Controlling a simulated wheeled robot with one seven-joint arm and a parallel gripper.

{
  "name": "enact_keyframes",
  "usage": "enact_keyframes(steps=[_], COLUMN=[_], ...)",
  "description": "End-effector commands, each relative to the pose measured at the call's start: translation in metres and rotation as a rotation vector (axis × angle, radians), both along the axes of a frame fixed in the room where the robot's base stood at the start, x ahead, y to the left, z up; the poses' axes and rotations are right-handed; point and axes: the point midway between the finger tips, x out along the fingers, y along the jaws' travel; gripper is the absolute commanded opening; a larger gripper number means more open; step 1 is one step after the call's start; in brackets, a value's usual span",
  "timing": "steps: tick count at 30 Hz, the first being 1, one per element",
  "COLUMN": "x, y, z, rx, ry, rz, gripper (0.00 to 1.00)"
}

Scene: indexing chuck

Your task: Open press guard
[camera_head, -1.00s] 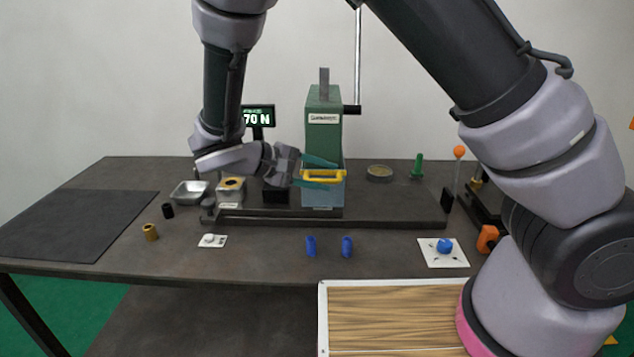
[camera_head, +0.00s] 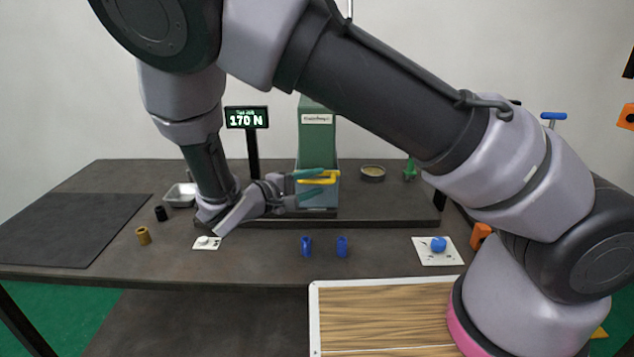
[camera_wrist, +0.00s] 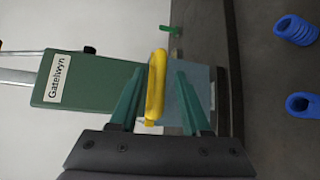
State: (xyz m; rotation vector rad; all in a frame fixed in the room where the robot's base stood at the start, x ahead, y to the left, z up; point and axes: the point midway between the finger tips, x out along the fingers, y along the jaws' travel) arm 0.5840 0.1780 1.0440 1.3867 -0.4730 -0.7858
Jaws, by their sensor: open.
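The green press (camera_head: 317,135) stands on a dark base at the back of the table, its upper part partly behind my arm. Its blue-grey guard (camera_head: 332,197) covers the lower front and is down. The yellow guard handle (camera_head: 322,180) crosses the guard's top. My gripper (camera_head: 318,181) reaches in from the left, open, with one teal finger above and one below the handle. In the wrist view the yellow handle (camera_wrist: 156,88) lies between the two fingers (camera_wrist: 160,76), with gaps visible on both sides.
A display (camera_head: 247,118) reading 170 N stands left of the press. Two blue parts (camera_head: 306,246) lie in front. A white plate with a blue knob (camera_head: 438,244) is at right, a metal tray (camera_head: 180,195) at left. A dark mat (camera_head: 65,228) covers the left end.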

Motion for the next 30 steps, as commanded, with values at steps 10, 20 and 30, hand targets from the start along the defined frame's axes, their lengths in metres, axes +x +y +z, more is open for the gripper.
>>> enact_keyframes(steps=[10,20,30], x=[0.0084,0.0081,0.008], y=[-0.0095,-0.0092,-0.009], z=[-0.002,-0.002,-0.002], rx=[0.0,0.001,0.001], ry=[0.001,0.001,0.001], rz=[0.0,0.0,0.0], gripper=[0.47,0.0,0.0])
